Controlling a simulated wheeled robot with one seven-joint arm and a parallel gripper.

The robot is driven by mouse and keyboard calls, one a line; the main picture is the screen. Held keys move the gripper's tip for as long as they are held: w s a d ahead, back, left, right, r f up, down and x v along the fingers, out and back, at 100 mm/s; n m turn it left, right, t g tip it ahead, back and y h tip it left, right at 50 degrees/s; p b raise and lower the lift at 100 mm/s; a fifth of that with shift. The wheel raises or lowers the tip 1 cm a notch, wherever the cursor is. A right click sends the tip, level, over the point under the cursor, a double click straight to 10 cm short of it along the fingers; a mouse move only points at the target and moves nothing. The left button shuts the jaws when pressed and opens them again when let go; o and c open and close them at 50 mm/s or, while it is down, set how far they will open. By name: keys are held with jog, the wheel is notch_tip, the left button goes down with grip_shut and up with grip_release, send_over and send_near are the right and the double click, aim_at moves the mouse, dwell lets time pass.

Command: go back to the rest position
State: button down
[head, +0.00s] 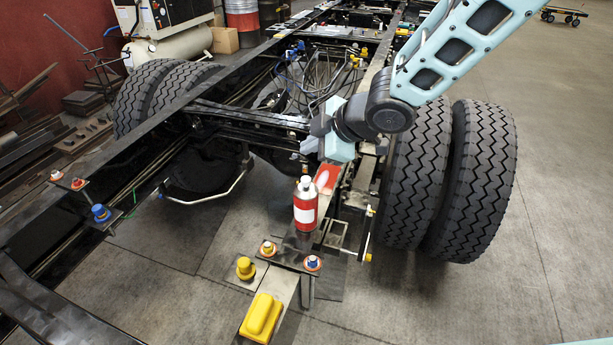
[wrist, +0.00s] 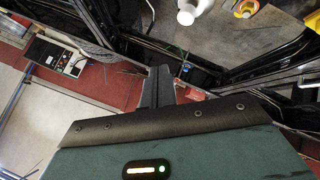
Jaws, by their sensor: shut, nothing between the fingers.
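My gripper (head: 309,146) is at the end of my pale teal arm, above the chassis rail and just behind the red and white bottle. In the wrist view, the gripper's dark fingers (wrist: 160,86) are together with nothing between them. The bottle (head: 305,206) stands upright on the near part of the rail, apart from the gripper. Its white top seems to show at the upper edge of the wrist view (wrist: 187,16).
A yellow block (head: 262,318), a yellow knob (head: 245,268) and several bolts sit near the rail's front end. Large tyres (head: 470,180) stand to the right, others (head: 150,95) at the left. Black frame rails cross the middle. Floor (head: 560,200) at the right is clear.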

jog(key=shift+s, duration=0.1)
dwell(0.3)
jog(key=s+d+f+m+g+h+b, duration=0.2)
jog(key=s+d+m+b, duration=0.1)
jog(key=s, duration=0.7)
jog(key=s+d+f+m+g+h+b, duration=0.1)
jog(key=s+d+m+b, duration=0.3)
jog(key=s, duration=0.6)
jog(key=s+d+f+m+g+h+b, duration=0.2)
jog(key=s+d+f+m+h+b, duration=0.1)
jog(key=s, duration=0.7)
jog(key=d+m, duration=0.1)
jog(key=d, duration=0.1)
jog(key=shift+d+f+m+g+h, duration=0.3)
jog(key=shift+d, duration=0.05)
